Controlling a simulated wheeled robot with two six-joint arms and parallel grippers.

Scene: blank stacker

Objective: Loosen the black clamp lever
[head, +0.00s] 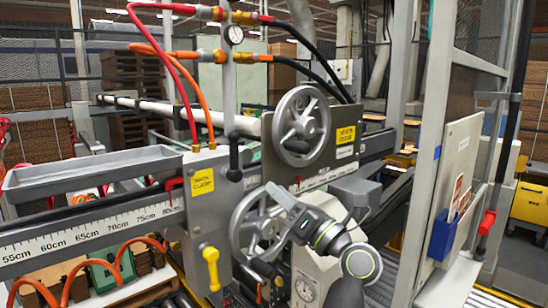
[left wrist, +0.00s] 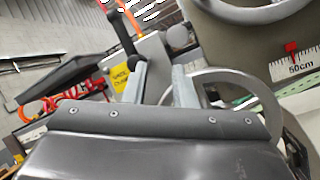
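The black clamp lever (head: 234,158) stands roughly upright on the grey clamp block (head: 205,200), beside a yellow label, in the head view. It also shows at the upper left in the left wrist view (left wrist: 124,32), beyond my fingers. My left gripper (head: 276,193) is in front of the large lower handwheel, to the right of and below the lever, and apart from it. In the left wrist view its two grey fingers (left wrist: 160,78) stand apart with nothing held between them. My right gripper is not in view.
A lower handwheel (head: 243,230) lies behind my left gripper, and an upper handwheel (head: 301,127) is above it. Red and orange hoses (head: 175,75) run down above the block. A grey tray (head: 90,178) is at left.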

